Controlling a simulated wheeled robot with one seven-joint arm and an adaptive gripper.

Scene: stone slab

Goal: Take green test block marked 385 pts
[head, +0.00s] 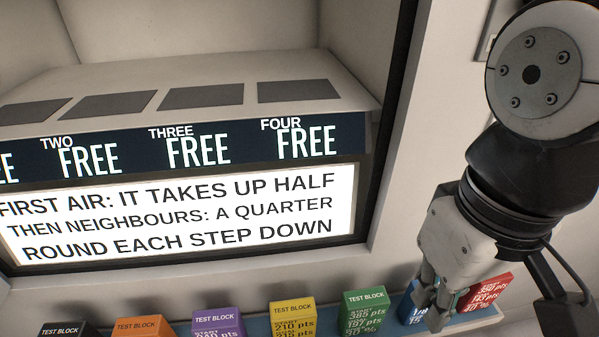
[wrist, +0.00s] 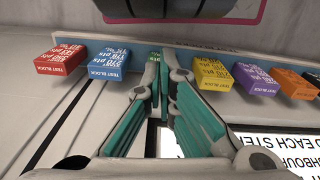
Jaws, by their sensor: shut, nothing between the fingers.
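The green test block (head: 364,312) stands in the row on the blue shelf in the head view, with 385 pts on its face. My gripper (head: 433,318) is to its right in that view, in front of the blue block, which it partly hides. In the wrist view the fingers of my gripper (wrist: 160,58) meet at the tips, shut and empty.
The blue block (head: 408,304) and red block (head: 486,291) stand right of the green one; yellow (head: 293,315), purple (head: 217,321), orange (head: 140,328) and black (head: 62,330) stand left. Behind is a recess with dark pads marked FREE and a lit text panel (head: 180,215).

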